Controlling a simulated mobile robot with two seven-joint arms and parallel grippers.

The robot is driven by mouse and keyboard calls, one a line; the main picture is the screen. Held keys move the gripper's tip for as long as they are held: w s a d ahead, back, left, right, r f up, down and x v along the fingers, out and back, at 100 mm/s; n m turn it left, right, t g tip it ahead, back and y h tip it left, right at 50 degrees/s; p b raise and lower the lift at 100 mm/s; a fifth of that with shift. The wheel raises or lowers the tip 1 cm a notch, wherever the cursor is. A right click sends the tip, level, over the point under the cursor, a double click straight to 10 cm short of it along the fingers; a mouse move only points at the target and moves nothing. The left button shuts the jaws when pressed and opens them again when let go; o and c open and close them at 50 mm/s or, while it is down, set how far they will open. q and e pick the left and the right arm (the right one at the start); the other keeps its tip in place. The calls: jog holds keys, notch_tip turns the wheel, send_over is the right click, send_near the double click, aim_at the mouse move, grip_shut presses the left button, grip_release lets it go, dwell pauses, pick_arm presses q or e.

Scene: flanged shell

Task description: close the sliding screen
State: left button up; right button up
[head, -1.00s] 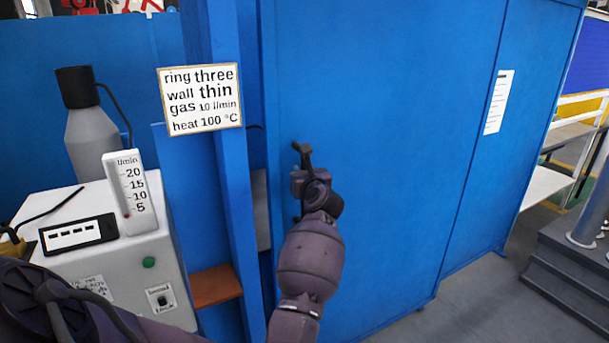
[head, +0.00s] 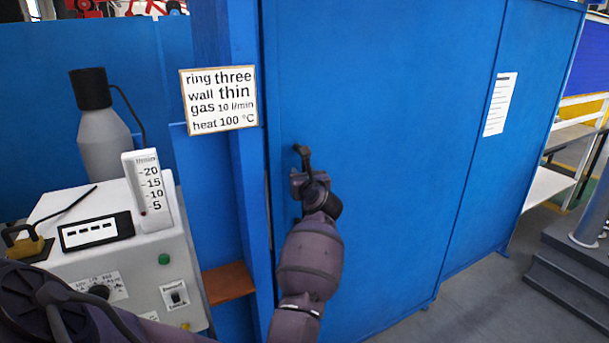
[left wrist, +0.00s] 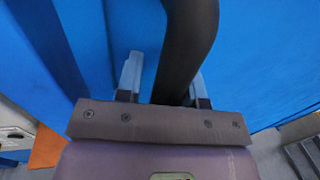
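The sliding screen (head: 390,130) is a large blue panel filling the middle of the head view. Its left edge stands close beside a blue post (head: 233,200), with a thin dark slit between them lower down. A dark curved handle (head: 304,158) is on the screen near that edge. My left gripper (head: 308,178) is at the handle. In the left wrist view the black handle bar (left wrist: 187,45) passes between the two fingers (left wrist: 165,85), which are close around it; the exact contact is partly hidden behind the bar. My right gripper is not in view.
A sign (head: 218,100) hangs on the post. Left of it stands a pale control box (head: 130,265) with a gauge (head: 148,190) and a grey bottle (head: 103,140). A small brown shelf (head: 228,282) juts out below. Grey steps (head: 565,275) are at right; floor between is clear.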

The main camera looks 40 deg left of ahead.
aim_at(298, 96)
pick_arm(q)
jog(key=shift+o, duration=1.3)
jog(key=shift+s, duration=0.15)
notch_tip(298, 96, up, 20)
jog(key=shift+r, duration=0.1)
